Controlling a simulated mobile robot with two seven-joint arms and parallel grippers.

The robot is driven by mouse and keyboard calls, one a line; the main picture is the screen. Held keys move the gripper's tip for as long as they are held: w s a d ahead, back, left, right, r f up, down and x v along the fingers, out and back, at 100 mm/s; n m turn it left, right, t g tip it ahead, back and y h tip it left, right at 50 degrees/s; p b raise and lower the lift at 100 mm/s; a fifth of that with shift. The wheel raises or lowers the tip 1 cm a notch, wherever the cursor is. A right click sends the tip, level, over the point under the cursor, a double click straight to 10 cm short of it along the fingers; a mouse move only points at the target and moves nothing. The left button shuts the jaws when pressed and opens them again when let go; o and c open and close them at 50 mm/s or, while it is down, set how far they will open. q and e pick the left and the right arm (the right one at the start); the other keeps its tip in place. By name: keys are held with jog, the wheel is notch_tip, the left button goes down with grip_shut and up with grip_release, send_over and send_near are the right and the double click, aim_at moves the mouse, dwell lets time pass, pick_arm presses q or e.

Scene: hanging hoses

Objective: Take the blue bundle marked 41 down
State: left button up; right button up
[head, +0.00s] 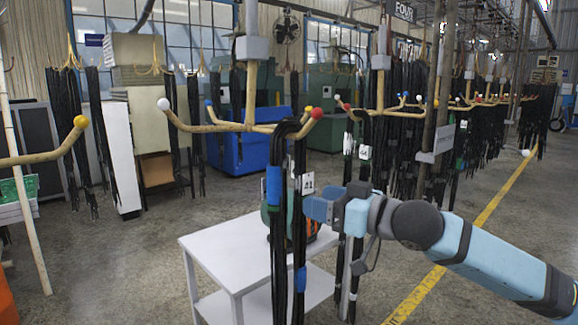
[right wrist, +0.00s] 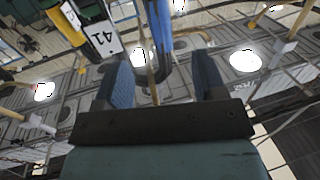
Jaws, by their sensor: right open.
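The blue bundle marked 41 (head: 273,185) is a looped black hose bundle with blue tape bands. It hangs from a beige hook arm with a red ball tip (head: 316,112). Its white tag (head: 308,184) reads 41; the tag also shows in the right wrist view (right wrist: 98,38). My right gripper (head: 312,209) is open just right of the bundle, below the tag. In the right wrist view, the blue-banded bundle (right wrist: 158,28) appears in the gap between the open fingers (right wrist: 163,72); I cannot tell how deep. My left gripper is not in view.
A white table (head: 215,246) stands behind the bundle, with a partly hidden teal and orange object on it. Another dark bundle with a white tag (head: 364,152) hangs close behind on the right. More hose racks line the right side. The floor at front left is clear.

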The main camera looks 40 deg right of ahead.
aim_at(269, 187)
jog(key=p+x, duration=0.2)
jog(key=x, duration=0.5)
jog(key=shift+r, duration=0.1)
jog(key=shift+w+a+p, duration=0.15)
jog(key=shift+w+p, duration=0.15)
jog(key=shift+w, duration=0.2)
jog(key=shift+w+a+p, duration=0.1)
jog(key=shift+w+p, duration=0.25)
jog(key=shift+w, duration=0.05)
jog(key=p+x, duration=0.1)
jog(key=x, duration=0.2)
jog(key=shift+w+a+p, duration=0.1)
jog(key=shift+w+p, duration=0.15)
jog(key=shift+p, duration=0.1)
jog(key=shift+w+a, duration=0.15)
jog(key=shift+w, duration=0.3)
jog(key=shift+s, duration=0.1)
